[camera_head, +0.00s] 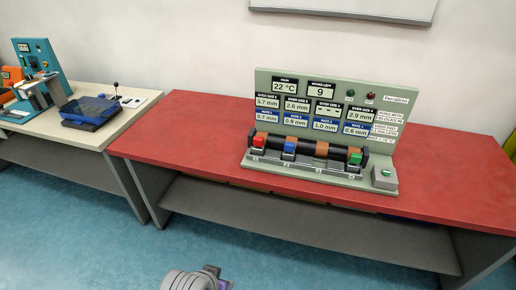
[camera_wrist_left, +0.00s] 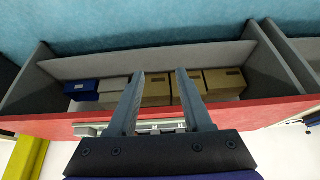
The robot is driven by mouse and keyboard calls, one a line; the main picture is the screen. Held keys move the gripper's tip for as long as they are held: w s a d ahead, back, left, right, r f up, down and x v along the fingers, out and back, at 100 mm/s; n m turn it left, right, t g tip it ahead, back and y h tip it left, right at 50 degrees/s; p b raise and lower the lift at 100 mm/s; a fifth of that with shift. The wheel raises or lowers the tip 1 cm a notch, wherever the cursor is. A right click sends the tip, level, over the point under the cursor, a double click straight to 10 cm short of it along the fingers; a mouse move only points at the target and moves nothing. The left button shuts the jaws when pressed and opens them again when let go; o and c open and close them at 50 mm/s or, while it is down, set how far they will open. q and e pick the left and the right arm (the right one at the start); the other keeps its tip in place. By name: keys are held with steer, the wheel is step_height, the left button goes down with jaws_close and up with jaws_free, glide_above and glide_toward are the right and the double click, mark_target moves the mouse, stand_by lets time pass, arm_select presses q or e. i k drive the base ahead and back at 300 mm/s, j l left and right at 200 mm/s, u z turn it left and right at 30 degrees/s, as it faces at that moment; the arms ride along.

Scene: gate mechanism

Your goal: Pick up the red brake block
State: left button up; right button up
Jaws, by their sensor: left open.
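The red brake block (camera_head: 259,138) sits at the left end of the dark roller on the green gate mechanism (camera_head: 270,165), on the red table. A blue block (camera_head: 289,147) and a green block (camera_head: 355,158) sit further right along the same roller. My left gripper (camera_wrist_left: 160,75) is open and empty in the left wrist view, its two fingers apart. A strip of the mechanism shows behind the fingers there, but I cannot make out the red block. The gripper is away from the block. My right gripper is in neither view.
The red table (camera_head: 190,120) is clear left of the mechanism. Its display panel (camera_head: 335,95) stands upright behind the roller. A small box with a green button (camera_head: 384,177) stands at the right. Several cartons (camera_wrist_left: 225,80) lie on the shelf below. Another table (camera_head: 60,125) stands left.

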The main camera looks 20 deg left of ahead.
mark_target(258, 149)
steer(key=i+j, duration=0.2)
steer(key=i, duration=0.3)
steer(key=i+j, duration=0.2)
steer(key=i, duration=0.3)
steer(key=i+j, duration=0.15)
steer(key=i, duration=0.35)
steer(key=j+u, duration=0.05)
